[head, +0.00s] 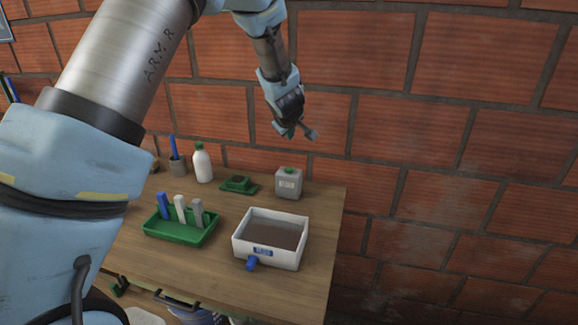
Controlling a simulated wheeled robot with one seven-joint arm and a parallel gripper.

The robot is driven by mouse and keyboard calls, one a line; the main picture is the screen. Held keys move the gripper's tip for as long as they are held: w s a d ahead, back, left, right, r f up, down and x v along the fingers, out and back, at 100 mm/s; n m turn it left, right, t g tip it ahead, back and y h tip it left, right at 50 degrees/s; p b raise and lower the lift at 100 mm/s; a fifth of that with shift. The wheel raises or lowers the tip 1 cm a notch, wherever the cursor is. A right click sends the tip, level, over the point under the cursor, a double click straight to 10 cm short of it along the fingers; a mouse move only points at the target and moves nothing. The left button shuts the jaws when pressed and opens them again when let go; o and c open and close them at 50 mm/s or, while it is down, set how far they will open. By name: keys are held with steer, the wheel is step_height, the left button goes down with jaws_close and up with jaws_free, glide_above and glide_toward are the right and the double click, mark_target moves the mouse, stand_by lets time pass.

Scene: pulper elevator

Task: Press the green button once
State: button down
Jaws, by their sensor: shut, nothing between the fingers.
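A small grey box (288,184) with a pale label stands at the back right of the wooden table. A small green button (289,170) shows on its top. My gripper (301,133) is in the air above the grey box, in front of the brick wall. It is shut and empty, and apart from the button. Its fingertips are small and dark in this view, and how far they are in depth from the button is hard to tell.
A white tray with brown contents (239,249) and a green tray (158,234) holding upright pieces stand in front on the table (325,235).

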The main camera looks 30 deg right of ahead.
mark_target(290, 172)
steer(key=shift+f, duration=0.15)
step_height(290, 172, down, 8)
steer(key=b, duration=0.8)
steer(key=shift+f, duration=0.25)
steer(key=shift+f+b, duration=0.1)
steer(key=shift+b, duration=0.2)
stand_by(1.3)
steer(key=shift+f, duration=0.3)
steer(key=shift+f+b, duration=0.6)
steer(key=shift+b, duration=0.05)
stand_by(0.6)
steer(key=shift+r, duration=0.1)
steer(key=shift+r+p, duration=0.9)
steer(key=shift+p, duration=0.1)
steer(key=shift+r, duration=0.1)
